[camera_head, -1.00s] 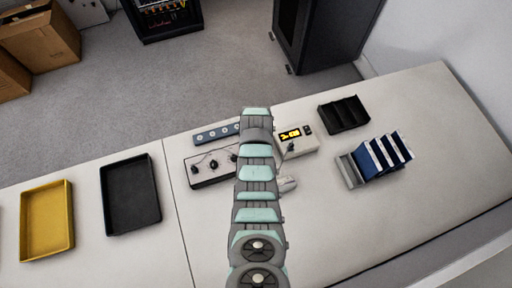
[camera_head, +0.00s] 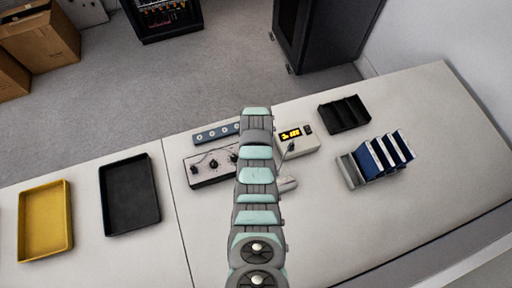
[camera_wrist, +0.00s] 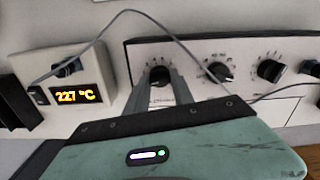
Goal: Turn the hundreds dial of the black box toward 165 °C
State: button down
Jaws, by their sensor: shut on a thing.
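The black box (camera_wrist: 205,48) has a pale front panel with a row of black dials in the wrist view. In the head view the box (camera_head: 208,178) lies left of my arm, which hides its right end. My gripper (camera_wrist: 161,86) is shut on the leftmost dial (camera_wrist: 159,74), with one finger on each side of it. The dial's label is too small to read. The other dials, such as the one beside it (camera_wrist: 220,73), stand free. A beige display unit (camera_wrist: 82,104) left of the box shows 227 °C in yellow digits; it also shows in the head view (camera_head: 297,147).
A grey cable (camera_wrist: 105,30) arches from the display unit across the box front. A blue-grey strip (camera_head: 212,135) lies behind the box.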

jog(key=shift+n, duration=0.6)
jog(key=c, duration=1.1)
grip_release()
jog(key=shift+r, duration=0.1)
notch_tip(320, 180, up, 11)
jog(key=shift+f+b, duration=0.2)
jog(key=shift+b, duration=0.6)
jog(key=shift+w, duration=0.1)
